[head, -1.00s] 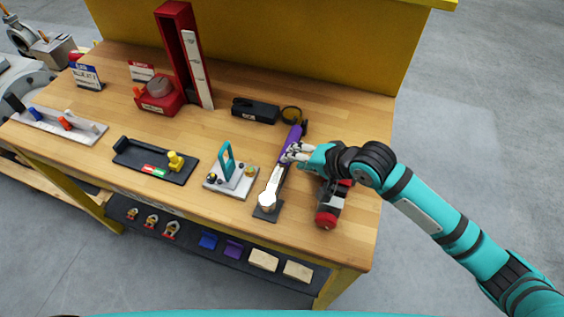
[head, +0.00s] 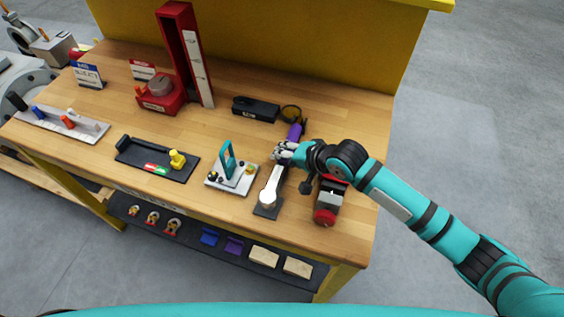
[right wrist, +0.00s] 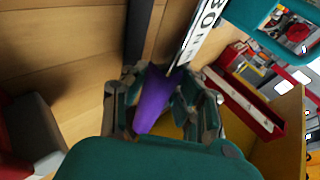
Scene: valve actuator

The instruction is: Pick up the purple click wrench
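The click wrench has a purple handle (head: 295,131) and a silver shaft and head (head: 270,186). In the right wrist view the purple handle (right wrist: 153,100) lies between the fingers of my right gripper (right wrist: 160,97). The fingers stand apart on both sides of it; firm contact is not visible. My left gripper is out of view.
A red and grey tool (head: 329,201) sits right of the wrench, below my arm. A grey plate with a teal part (head: 232,178) is close on the left. A black box (head: 256,109) and a dark ring (head: 291,113) are behind. Bare wood lies at the back right.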

